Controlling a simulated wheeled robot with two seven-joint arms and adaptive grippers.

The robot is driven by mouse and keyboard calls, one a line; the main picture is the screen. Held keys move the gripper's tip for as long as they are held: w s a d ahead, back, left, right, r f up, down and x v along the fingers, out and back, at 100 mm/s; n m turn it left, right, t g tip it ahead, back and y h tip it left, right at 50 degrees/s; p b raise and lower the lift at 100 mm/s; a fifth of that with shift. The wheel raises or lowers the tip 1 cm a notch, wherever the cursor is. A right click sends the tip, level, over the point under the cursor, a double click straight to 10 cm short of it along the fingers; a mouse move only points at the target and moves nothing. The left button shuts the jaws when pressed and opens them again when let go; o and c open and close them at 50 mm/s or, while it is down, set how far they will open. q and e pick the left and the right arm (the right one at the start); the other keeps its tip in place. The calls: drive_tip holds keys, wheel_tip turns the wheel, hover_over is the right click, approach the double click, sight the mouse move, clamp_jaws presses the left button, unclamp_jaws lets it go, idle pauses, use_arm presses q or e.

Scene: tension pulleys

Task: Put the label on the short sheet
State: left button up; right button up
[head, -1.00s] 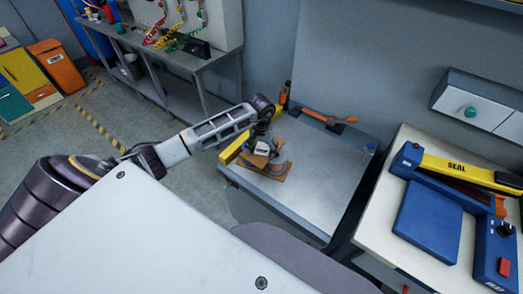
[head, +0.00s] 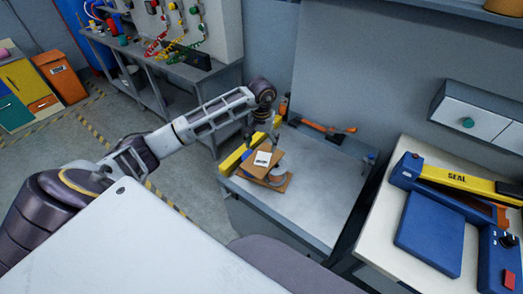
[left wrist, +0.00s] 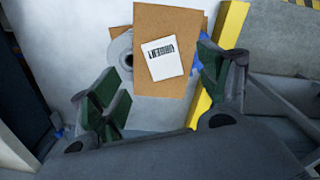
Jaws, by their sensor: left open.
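The white label (head: 262,159) with black print lies on the upper brown sheet (head: 249,163) on the grey worktop. The left wrist view shows the label (left wrist: 164,58) lying slightly turned, within the edges of the brown sheet (left wrist: 150,20). A second brown sheet (head: 277,186) lies partly hidden underneath. I cannot tell by length which sheet is the short one. My left gripper (head: 262,136) is open and empty above the label, with its fingers (left wrist: 160,82) apart near the sheet's sides. My right gripper is not in view.
A grey roll (left wrist: 119,52) is partly under the upper sheet. A yellow bar (left wrist: 231,25) runs beside the sheets. An orange-handled tool (head: 322,129) lies at the back. The worktop's right part (head: 325,190) is clear. A blue sealer (head: 430,230) stands on the right-hand table.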

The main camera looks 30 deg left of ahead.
use_arm(q)
drive_tip(key=shift+r, duration=1.15)
